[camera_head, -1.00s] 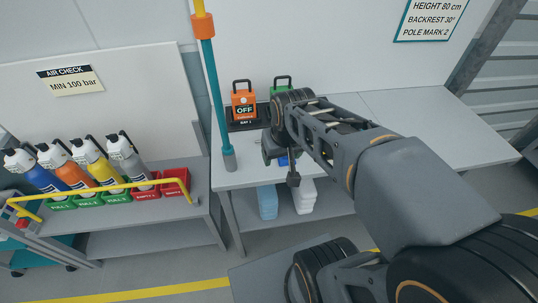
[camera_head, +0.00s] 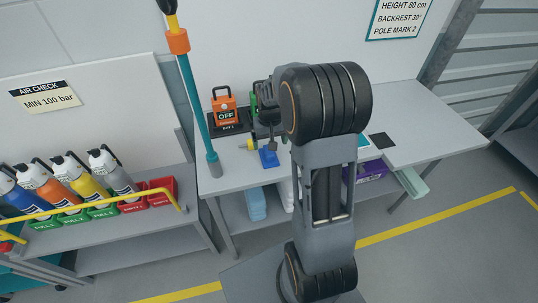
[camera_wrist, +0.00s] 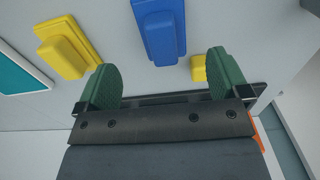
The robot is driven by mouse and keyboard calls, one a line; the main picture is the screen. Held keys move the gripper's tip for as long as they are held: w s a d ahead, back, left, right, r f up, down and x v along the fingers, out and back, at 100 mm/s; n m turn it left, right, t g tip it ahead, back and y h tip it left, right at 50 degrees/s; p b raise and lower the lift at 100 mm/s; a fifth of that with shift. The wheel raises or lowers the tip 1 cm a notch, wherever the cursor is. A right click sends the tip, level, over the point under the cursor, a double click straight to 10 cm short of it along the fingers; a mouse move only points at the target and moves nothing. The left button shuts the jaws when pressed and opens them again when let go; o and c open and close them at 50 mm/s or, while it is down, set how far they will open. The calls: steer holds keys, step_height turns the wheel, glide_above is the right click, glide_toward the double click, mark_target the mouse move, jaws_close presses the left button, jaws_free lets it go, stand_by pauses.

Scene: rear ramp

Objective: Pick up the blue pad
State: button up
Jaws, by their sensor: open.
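The blue pad (camera_head: 268,158) lies on the grey bench top, near its front edge in the head view. It also shows in the wrist view as a blue block (camera_wrist: 160,32) with a raised middle, cut off by the top edge. My gripper (camera_wrist: 165,62) is open, with its two green fingers spread and nothing between them. The blue pad appears beyond the fingertips, between them in the picture. In the head view my arm hides much of the gripper, so I cannot tell its height above the bench.
In the wrist view, a yellow pad (camera_wrist: 68,47) lies left of the blue one and a smaller yellow piece (camera_wrist: 199,68) to its right. A teal panel (camera_wrist: 20,62) is farther left. An orange OFF unit (camera_head: 224,110) and a teal pole (camera_head: 197,100) stand on the bench's left side.

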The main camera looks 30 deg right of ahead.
mark_target(269, 153)
steer(key=shift+w+a+f+p, duration=0.1)
steer(key=shift+f+p, duration=0.35)
steer(key=shift+f, duration=2.9)
steer(key=shift+c, duration=0.2)
steer(key=c, duration=1)
steer(key=shift+o, duration=0.2)
step_height(269, 153, up, 10)
steer(key=shift+r+b, duration=0.1)
steer(key=shift+b, duration=0.25)
